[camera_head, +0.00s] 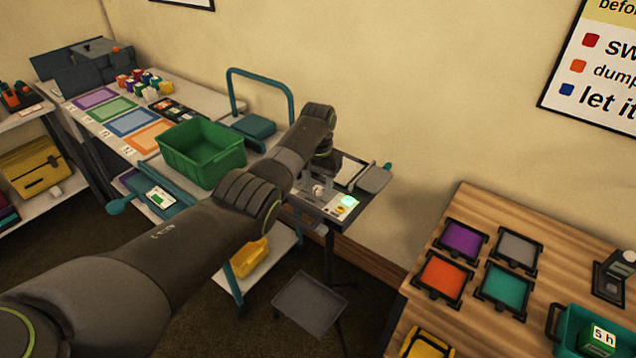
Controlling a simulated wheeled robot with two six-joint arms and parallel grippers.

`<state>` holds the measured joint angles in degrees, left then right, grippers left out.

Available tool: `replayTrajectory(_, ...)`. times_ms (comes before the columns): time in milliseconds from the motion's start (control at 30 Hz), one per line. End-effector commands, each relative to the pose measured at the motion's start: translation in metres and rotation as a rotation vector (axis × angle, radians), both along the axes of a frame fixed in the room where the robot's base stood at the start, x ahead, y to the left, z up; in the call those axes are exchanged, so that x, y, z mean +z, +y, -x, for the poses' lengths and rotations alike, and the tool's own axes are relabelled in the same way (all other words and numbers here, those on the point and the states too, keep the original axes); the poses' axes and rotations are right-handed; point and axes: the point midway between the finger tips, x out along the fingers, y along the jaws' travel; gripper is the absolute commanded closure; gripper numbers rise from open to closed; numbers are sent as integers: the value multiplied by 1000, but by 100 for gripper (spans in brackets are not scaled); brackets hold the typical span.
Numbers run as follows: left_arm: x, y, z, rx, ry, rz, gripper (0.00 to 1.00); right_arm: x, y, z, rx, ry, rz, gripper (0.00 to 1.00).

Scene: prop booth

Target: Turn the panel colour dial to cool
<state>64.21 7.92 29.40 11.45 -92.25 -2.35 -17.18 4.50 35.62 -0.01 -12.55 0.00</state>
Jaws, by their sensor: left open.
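A small side table (352,222) stands against the wall in the middle of the view. On it is a pale control panel (328,206) with a glowing green-white patch (349,201) and a small yellow round part (341,211). The colour dial is too small to tell for sure, and its setting cannot be read. My left arm reaches in from the lower left, and my left gripper (317,188) points down at the panel's left part, open. Whether it touches anything there is unclear. My forearm hides part of the table. My right gripper is out of view.
A green bin (202,153) sits on a teal-framed cart left of the panel. A grey paddle-like plate (374,179) is at the table's right end. A stool (309,303) stands in front. A wooden table (475,328) with coloured trays is at the right.

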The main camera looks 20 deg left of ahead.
Motion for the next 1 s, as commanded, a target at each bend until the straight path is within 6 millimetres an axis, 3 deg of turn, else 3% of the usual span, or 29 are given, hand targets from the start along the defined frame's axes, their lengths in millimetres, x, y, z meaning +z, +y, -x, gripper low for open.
replayTrajectory(300,-2,0,0,0,0,0,55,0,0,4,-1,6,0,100)
replayTrajectory(633,-2,0,0,0,0,0,98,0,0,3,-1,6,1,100)
replayTrajectory(1000,0,0,0,64,-1,0,98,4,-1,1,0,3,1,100)
